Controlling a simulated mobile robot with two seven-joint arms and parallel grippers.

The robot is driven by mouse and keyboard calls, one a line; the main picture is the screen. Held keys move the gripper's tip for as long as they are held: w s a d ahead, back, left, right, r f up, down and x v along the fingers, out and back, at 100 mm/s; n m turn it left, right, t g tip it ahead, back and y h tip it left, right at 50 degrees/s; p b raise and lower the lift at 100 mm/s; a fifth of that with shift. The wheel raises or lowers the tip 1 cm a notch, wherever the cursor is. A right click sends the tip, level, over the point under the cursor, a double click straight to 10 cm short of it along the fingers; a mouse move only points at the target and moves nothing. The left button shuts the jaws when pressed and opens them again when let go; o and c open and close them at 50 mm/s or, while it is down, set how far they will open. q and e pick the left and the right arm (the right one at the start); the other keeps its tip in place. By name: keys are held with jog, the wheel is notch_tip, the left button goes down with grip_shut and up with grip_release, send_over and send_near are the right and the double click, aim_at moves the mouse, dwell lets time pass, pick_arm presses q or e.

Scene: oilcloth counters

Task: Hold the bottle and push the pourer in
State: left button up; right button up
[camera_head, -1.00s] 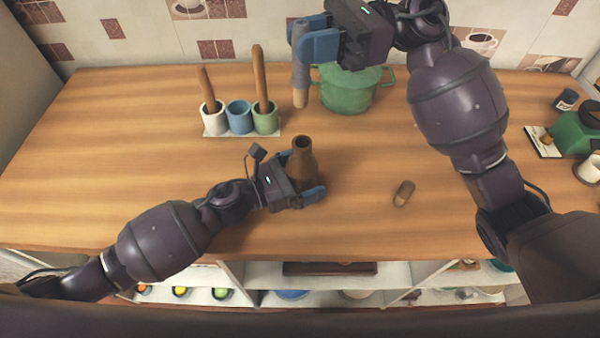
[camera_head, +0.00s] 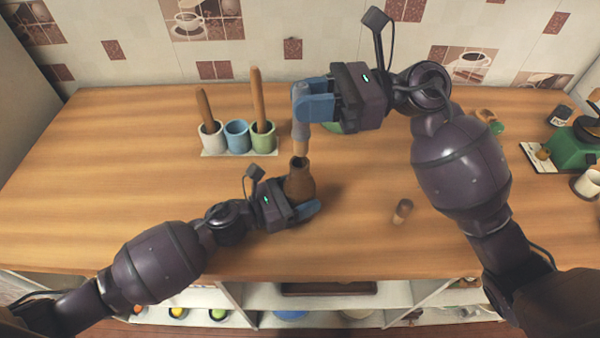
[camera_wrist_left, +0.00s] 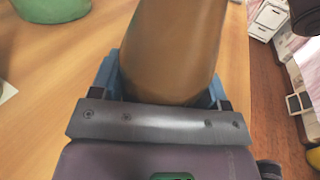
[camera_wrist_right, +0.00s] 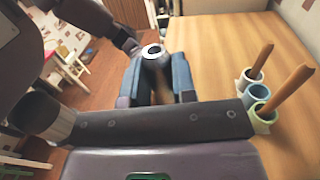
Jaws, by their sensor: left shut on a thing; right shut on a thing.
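The brown bottle (camera_head: 301,186) stands upright on the counter, mouth up. My left gripper (camera_head: 303,209) is shut around its body from the left; the bottle fills the space between the fingers in the left wrist view (camera_wrist_left: 175,50). My right gripper (camera_head: 308,103) is shut on the pourer (camera_head: 301,136), which is grey above and tan below and points down. Its lower end shows right at the bottle's mouth; I cannot tell whether it touches or is just above. The right wrist view shows the pourer's round dark-holed top (camera_wrist_right: 152,51) between the blue fingers.
A brown stopper-like piece (camera_head: 402,210) lies on the counter to the right. A green pot (camera_head: 333,128) is mostly hidden behind my right gripper. The left counter is clear.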

aim_at(306, 133)
jog(key=shift+s+a+m+t, duration=0.1)
jog(key=shift+m+t, duration=0.5)
jog(key=shift+t, duration=0.5)
jog(key=shift+r+m+t, duration=0.35)
jog(key=shift+m+t, duration=0.05)
jog(key=shift+t, duration=0.4)
jog(key=shift+w+a+r+m+t, duration=0.1)
jog(key=shift+w+r+m+t, duration=0.3)
jog(key=shift+r+m+t, duration=0.45)
jog(key=shift+w+t, duration=0.25)
jog(key=shift+t, duration=0.2)
jog(key=shift+f, duration=4.85)
jog(key=shift+w, duration=0.1)
jog(key=o, duration=0.9)
jog(key=shift+f, duration=0.15)
